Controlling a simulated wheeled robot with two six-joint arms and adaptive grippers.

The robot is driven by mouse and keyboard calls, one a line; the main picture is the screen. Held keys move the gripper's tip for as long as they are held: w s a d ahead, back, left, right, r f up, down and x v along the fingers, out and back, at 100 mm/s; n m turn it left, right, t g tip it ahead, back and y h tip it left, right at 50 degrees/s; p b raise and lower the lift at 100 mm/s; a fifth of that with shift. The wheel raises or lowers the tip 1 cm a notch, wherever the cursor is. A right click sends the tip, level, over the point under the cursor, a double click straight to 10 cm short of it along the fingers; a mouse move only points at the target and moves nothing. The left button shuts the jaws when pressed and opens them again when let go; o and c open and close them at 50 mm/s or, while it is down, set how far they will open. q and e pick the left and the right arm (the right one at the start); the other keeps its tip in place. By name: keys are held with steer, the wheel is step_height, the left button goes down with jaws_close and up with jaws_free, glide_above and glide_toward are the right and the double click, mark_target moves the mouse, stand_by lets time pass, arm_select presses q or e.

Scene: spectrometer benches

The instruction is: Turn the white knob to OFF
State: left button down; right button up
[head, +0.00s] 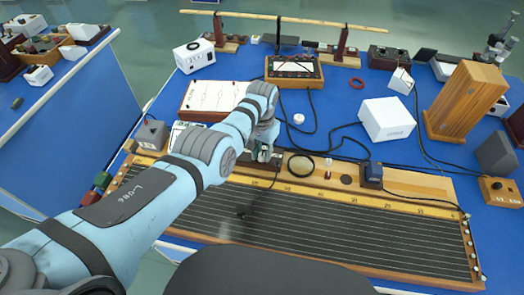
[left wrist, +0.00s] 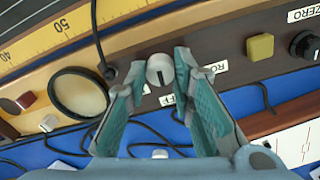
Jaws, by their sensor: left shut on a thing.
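The white knob (left wrist: 160,70) sits on a dark brown panel (left wrist: 232,48) in the left wrist view, with a dark pointer line on its face. A partly covered label ending in "FF" lies just beside it, and another label starting with "RO" is to its right. My left gripper (left wrist: 160,64) is shut on the knob, with one teal-padded finger on each side. In the head view my left gripper (head: 263,153) is at the dark panel at the back of the long ruled board; the knob is hard to make out there. My right gripper is not in view.
A yellow square button (left wrist: 260,47) and a black knob (left wrist: 304,45) by a "ZERO" label are right of the white knob. A round lens (head: 301,165) stands close by. Black cables cross the blue bench. A white box (head: 387,119) stands behind.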

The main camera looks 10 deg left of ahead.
mark_target(262, 155)
arm_select(q)
steer(key=shift+n, duration=0.6)
steer(key=c, duration=1.4)
jaws_free()
steer(key=shift+w, duration=0.1)
steer(key=shift+o, duration=0.2)
step_height(262, 155, up, 12)
steer(key=shift+f, duration=0.15)
